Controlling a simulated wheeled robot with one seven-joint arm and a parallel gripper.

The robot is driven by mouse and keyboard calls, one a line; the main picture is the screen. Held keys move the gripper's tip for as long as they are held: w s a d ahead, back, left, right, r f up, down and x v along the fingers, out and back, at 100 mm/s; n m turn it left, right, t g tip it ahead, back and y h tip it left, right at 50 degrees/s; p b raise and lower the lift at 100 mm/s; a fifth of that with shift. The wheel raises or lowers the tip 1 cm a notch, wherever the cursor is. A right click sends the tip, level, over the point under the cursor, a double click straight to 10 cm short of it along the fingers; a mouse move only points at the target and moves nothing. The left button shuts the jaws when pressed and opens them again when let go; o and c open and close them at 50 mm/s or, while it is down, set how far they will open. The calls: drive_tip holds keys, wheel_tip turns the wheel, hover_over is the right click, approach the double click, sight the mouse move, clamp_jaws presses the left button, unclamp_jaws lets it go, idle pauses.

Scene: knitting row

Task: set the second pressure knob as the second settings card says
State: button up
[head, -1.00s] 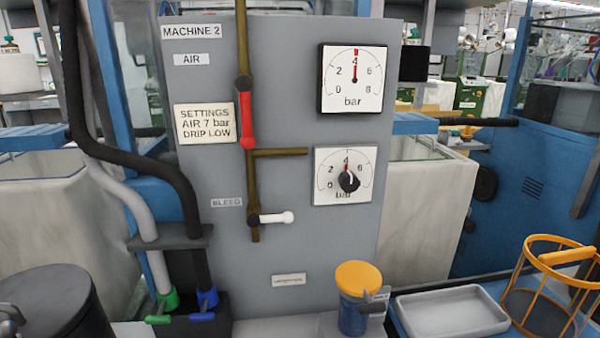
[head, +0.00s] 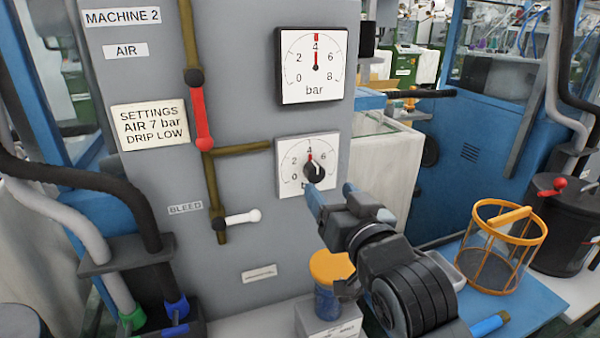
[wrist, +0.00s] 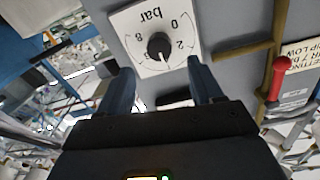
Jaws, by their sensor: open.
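The settings card (head: 150,125) on the MACHINE 2 panel reads "SETTINGS AIR 7 bar DRIP LOW". The black pressure knob (head: 315,173) sits on a square white dial plate (head: 286,183); its pointer is up, near 4. In the wrist view the knob (wrist: 159,47) appears upside down, its pale pointer toward my gripper. My gripper (head: 333,190) is open and empty, just below and in front of the knob. In the wrist view its fingers (wrist: 160,72) stand apart, short of the knob, not touching it.
Left of the dials are a brown pipe (head: 190,50), a red lever (head: 201,115) hanging vertical and a white BLEED lever (head: 243,217). An orange-capped blue jar (head: 327,298) stands below my arm. An orange wire basket (head: 484,270) is to the right.

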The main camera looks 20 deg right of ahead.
sight(317, 175)
drive_tip(key=w+p, duration=0.1)
drive_tip(key=w, duration=0.5)
drive_tip(key=shift+w+d, duration=0.15)
drive_tip(key=shift+w, duration=0.55)
drive_tip(key=shift+c, duration=0.2)
drive_tip(key=c, duration=1)
